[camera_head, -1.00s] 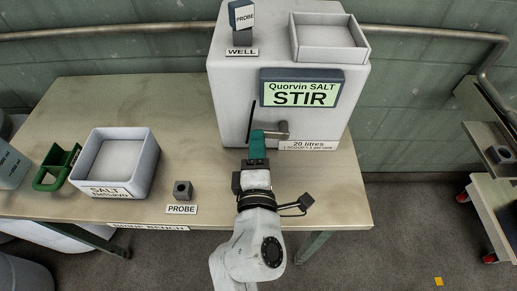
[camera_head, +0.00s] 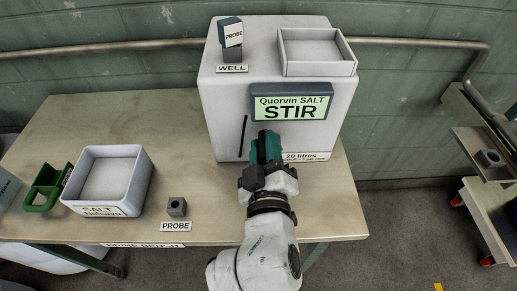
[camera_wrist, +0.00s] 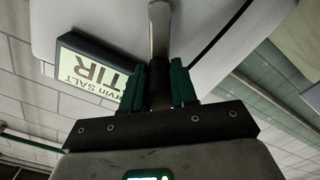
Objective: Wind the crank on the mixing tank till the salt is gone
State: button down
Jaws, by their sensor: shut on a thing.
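The mixing tank (camera_head: 216,95) is a pale box at the back of the bench. Its green display (camera_head: 291,107) reads "Quorvin SALT STIR". My gripper (camera_head: 265,143) is at the tank's front face, just below the display, and hides the crank in the head view. In the wrist view, the grey metal crank (camera_wrist: 160,35) runs between the green fingers of my gripper (camera_wrist: 167,82), which are shut on it. The display (camera_wrist: 85,72) also shows there, tilted. The salt inside the tank cannot be seen.
A white salt tub (camera_head: 146,185) and a green scoop (camera_head: 45,187) stand at the left on the bench (camera_head: 85,120). A probe holder (camera_head: 177,207) sits near the front edge. A probe (camera_head: 232,33) stands on the tank beside an open tray (camera_head: 345,68). A shelf cart is at right.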

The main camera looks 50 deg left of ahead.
jog(key=shift+w+d+r+m, duration=0.1)
jog(key=shift+w+d+m, duration=0.25)
jog(key=shift+m, duration=0.6)
jog(key=shift+w+d+r+m, duration=0.1)
jog(key=shift+w+d+m, duration=0.25)
jog(key=shift+m, duration=0.65)
jog(key=shift+w+d+m, duration=0.25)
jog(key=shift+w+m, duration=0.2)
jog(key=shift+m, duration=0.5)
jog(key=c, duration=0.9)
grip_release()
jog(key=v, duration=1.1)
jog(key=shift+a, duration=0.1)
